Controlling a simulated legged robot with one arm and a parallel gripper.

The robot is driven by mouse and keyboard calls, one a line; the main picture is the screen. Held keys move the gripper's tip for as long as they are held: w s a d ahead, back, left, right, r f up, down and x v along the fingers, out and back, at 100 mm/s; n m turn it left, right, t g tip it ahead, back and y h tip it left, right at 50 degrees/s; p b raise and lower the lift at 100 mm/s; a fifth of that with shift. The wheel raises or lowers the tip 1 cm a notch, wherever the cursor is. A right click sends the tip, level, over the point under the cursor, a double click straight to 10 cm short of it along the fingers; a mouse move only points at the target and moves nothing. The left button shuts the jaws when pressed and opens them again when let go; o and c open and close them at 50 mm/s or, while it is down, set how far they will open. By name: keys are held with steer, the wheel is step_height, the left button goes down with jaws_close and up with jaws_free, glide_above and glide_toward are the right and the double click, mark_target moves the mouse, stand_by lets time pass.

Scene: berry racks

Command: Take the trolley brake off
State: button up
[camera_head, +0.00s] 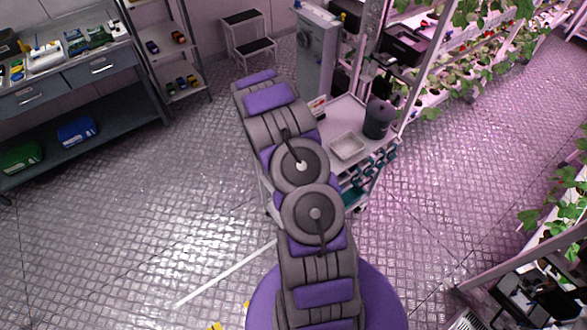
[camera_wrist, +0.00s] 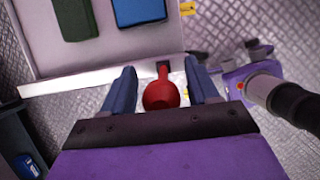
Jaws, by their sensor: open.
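My gripper (camera_wrist: 163,84) is open. Its two blue fingers stand one on each side of the red knob, with gaps showing on both sides. The trolley (camera_head: 372,170) stands right of centre in the head view, partly hidden behind my arm. My gripper and the red knob cannot be made out in the head view.
A shallow pale tray (camera_head: 347,146) and a dark canister (camera_head: 378,118) are on the trolley top. A step stool (camera_head: 249,38) stands at the back. A workbench (camera_head: 100,70) is at left, plant racks (camera_head: 475,62) at right. The left floor is mostly clear.

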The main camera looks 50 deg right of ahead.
steer(key=v, duration=1.7)
steer(key=shift+w+d, duration=0.1)
